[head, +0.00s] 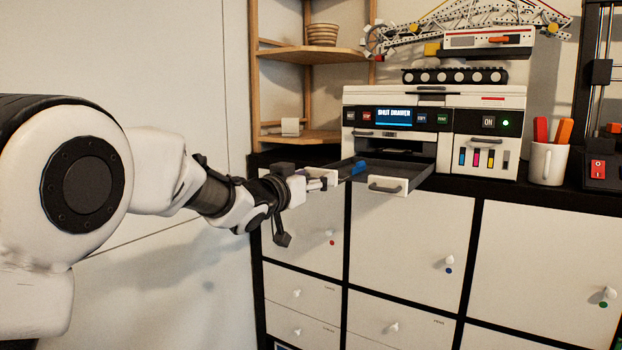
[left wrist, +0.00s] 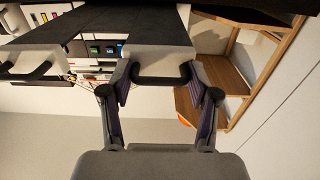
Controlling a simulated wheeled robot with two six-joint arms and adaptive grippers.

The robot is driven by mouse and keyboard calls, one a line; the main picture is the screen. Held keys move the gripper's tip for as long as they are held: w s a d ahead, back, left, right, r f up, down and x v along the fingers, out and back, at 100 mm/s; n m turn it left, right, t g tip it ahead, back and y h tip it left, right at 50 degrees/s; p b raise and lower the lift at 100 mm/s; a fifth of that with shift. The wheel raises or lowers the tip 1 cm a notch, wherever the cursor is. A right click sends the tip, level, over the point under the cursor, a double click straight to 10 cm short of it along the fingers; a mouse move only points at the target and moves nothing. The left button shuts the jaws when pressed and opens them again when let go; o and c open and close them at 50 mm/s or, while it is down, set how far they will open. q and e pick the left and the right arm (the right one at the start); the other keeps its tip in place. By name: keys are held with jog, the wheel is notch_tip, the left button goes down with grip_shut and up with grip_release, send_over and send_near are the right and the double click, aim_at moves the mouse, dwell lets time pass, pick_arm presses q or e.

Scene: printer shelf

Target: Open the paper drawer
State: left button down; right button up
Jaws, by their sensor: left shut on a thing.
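The white printer (head: 410,95) stands on the cabinet, and its display reads "SHUT DRAWER". Its paper drawer (head: 390,187) sticks out from the lower front, a dark tray with a white front and dark handle. In the left wrist view my left gripper (left wrist: 163,85) is shut around a dark handle (left wrist: 160,78) on a white front below a dark tray. Its contact is partly hidden in the head view. My right gripper is not in view.
Another dark handle (left wrist: 30,70) on a white front shows at the left of the wrist view. A mug (head: 548,164) with red and orange things stands right of the printer. A wooden shelf (head: 310,55) stands left behind. Cabinet doors with knobs lie below.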

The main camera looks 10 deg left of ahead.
pick_arm(q)
jog(key=c, duration=0.5)
grip_release()
jog(key=shift+a, duration=0.2)
jog(key=v, duration=1.2)
jog(key=shift+w, duration=0.15)
